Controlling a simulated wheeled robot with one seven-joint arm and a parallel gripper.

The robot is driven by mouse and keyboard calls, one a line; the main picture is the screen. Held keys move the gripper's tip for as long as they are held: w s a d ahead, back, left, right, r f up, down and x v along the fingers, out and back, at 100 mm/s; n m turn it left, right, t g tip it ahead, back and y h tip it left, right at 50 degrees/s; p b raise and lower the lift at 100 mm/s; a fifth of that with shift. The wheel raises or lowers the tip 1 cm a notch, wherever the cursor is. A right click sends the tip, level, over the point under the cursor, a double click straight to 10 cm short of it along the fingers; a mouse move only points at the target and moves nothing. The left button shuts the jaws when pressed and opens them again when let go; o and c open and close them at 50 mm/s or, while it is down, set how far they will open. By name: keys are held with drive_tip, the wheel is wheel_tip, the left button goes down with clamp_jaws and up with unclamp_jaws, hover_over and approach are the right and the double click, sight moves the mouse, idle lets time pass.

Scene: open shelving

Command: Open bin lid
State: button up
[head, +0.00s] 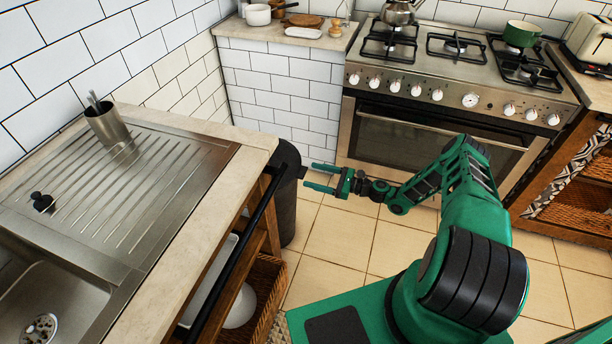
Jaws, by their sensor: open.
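The dark grey cylindrical bin (283,215) stands on the floor in the corner, just past the end of the sink counter. Its dark lid (287,158) is partly hidden behind the counter edge. The lid looks down on the bin, but I cannot tell for certain. A small dark tab shows at the lid's right side. My green gripper (308,176) is open and reaches in from the right, with its fingertips close to this tab. I cannot tell whether the fingers touch the tab or the bin.
The sink counter (215,195) with a black rail (235,255) runs along the left, close to the bin. Wicker baskets (262,298) sit under it. The oven (425,140) stands behind my arm. Tiled floor (335,240) is clear between the bin and my base.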

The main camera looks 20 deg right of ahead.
drive_tip(key=shift+x, duration=1.7)
drive_tip(key=c, duration=1.3)
drive_tip(key=shift+c, duration=1)
drive_tip(key=shift+d+r, duration=0.1)
drive_tip(key=shift+r, duration=0.05)
